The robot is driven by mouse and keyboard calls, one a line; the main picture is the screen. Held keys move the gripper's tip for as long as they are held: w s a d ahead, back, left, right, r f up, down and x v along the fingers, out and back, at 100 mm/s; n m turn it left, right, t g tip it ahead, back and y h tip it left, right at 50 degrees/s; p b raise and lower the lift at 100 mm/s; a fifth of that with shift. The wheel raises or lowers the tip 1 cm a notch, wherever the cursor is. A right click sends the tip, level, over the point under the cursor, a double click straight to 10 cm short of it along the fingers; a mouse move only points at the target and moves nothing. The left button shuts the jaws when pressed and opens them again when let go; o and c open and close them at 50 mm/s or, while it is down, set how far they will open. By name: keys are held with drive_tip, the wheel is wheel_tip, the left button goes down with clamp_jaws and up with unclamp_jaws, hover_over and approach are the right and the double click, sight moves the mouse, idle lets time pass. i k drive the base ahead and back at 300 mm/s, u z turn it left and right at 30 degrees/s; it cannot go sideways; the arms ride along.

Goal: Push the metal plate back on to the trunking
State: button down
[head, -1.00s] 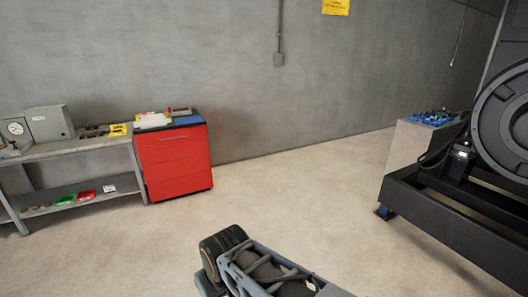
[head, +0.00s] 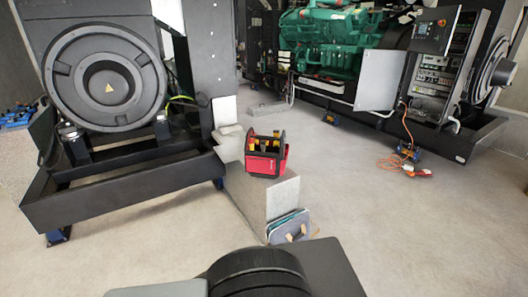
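A low, long grey piece (head: 268,109) lies on the floor between the two gensets, in the back middle of the head view. It may be the trunking or its metal plate, but it is too small to tell which, or how a plate sits on it. No other plate or trunking can be made out for sure. Part of my arm shows at the bottom edge. My gripper is out of view.
A black genset frame (head: 125,195) stands at left. A pale block (head: 262,192) carries a red tool bag (head: 265,158); a grey-blue case (head: 289,228) leans beside it. A green genset (head: 330,40) with open cabinet stands behind. An orange cable (head: 396,162) lies right.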

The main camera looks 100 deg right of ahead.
sight(233, 151)
drive_tip(key=z, duration=2.5)
drive_tip(key=i, duration=3.3)
drive_tip(key=u, duration=0.4)
